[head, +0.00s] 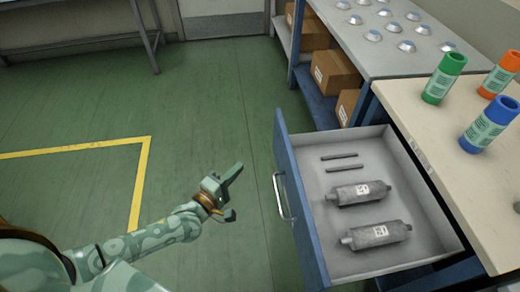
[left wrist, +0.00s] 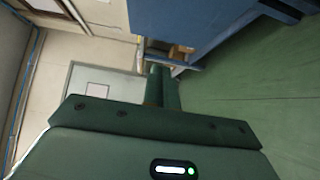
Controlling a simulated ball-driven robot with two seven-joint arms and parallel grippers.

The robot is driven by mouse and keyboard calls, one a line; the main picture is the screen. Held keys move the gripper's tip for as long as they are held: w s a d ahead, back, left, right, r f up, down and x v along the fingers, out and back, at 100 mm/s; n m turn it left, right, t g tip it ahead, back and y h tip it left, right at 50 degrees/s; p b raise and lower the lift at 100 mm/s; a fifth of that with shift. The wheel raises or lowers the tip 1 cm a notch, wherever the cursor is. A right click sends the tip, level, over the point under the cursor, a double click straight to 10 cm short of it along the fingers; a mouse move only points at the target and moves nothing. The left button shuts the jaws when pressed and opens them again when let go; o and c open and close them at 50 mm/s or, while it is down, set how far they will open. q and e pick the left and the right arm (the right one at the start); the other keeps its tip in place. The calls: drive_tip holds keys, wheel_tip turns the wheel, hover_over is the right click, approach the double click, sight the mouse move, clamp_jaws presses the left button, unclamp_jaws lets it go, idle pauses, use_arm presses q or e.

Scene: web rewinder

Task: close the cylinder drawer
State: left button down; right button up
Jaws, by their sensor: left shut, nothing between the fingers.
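The cylinder drawer (head: 335,175) is pulled out from under the beige worktop in the head view. Its blue front (head: 300,205) faces left and carries a pale bar handle (head: 282,197). Two grey labelled cylinders (head: 361,193) (head: 376,235) and two thin rods (head: 341,162) lie inside. My left gripper (head: 236,172) is shut and empty, to the left of the drawer front and apart from the handle. In the left wrist view its fingers (left wrist: 160,85) are together. My right gripper is not in view.
Green, blue and orange capped canisters (head: 444,78) (head: 490,125) (head: 502,74) stand on the worktop (head: 425,110). A blue shelf unit behind holds cardboard boxes (head: 335,70). The green floor (head: 180,100) left of the drawer is clear, with a yellow line (head: 140,180).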

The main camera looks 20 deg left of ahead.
use_arm(q)
drive_tip(key=b, duration=0.3)
approach(278, 138)
drive_tip(key=w+a+f, duration=0.1)
drive_tip(key=w+a, duration=0.2)
drive_tip(key=w, duration=0.1)
drive_tip(key=w+d, duration=0.1)
drive_tip(key=d, duration=0.2)
drive_tip(key=shift+w+r, duration=0.1)
drive_tip(key=shift+w, duration=0.3)
drive_tip(key=shift+w+d, duration=0.2)
drive_tip(key=shift+d, duration=0.1)
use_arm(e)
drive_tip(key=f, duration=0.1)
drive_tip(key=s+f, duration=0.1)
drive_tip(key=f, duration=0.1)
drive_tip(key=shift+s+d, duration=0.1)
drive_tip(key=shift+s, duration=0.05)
use_arm(q)
drive_tip(key=shift+d, duration=0.1)
